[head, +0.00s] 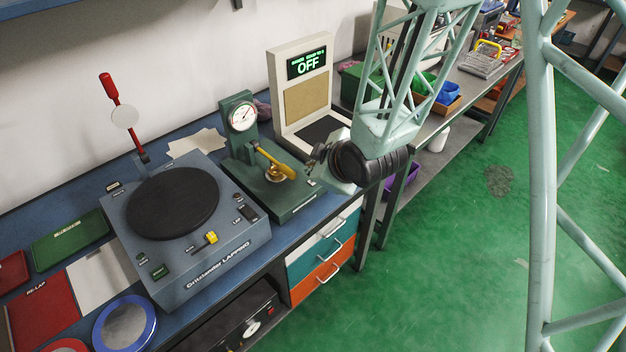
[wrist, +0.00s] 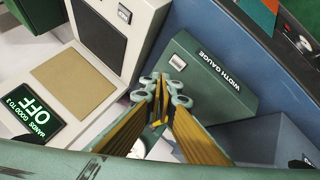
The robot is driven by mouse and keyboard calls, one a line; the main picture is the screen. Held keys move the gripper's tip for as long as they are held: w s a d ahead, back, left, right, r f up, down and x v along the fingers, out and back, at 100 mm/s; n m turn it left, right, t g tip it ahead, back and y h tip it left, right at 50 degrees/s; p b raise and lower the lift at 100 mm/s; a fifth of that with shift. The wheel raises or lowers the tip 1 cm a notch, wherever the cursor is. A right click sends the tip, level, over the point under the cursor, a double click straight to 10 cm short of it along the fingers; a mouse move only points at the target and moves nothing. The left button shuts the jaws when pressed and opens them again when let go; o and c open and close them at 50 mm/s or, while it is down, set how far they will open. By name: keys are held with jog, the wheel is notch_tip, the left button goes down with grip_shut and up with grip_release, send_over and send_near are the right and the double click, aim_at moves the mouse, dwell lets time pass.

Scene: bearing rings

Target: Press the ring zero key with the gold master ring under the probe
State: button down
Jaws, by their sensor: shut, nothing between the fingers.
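The green width gauge (head: 240,145) stands on the bench, with a round white dial (head: 243,117) and a yellow-handled lever (head: 276,163). A gold ring (head: 273,175) appears to lie on its base below the lever, partly hidden; contact with the probe cannot be made out. In the wrist view, the gauge base (wrist: 215,78) carries a small pale key (wrist: 178,62); its label is not legible. My gripper (head: 314,163) is shut and empty beside the gauge. In the wrist view, its fingertips (wrist: 165,92) are over the base, close to the key. Whether they touch anything cannot be told.
A display stand (head: 305,90) reading OFF is behind the gauge; its screen also shows in the wrist view (wrist: 28,108). A lapping machine (head: 185,220) with a dark round plate stands left of the gauge. Drawers (head: 320,255) are below the bench. Open green floor lies right.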

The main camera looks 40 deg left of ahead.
aim_at(312, 183)
jog(key=shift+r+p, duration=0.7)
jog(key=shift+r, duration=1)
jog(key=shift+d, duration=0.1)
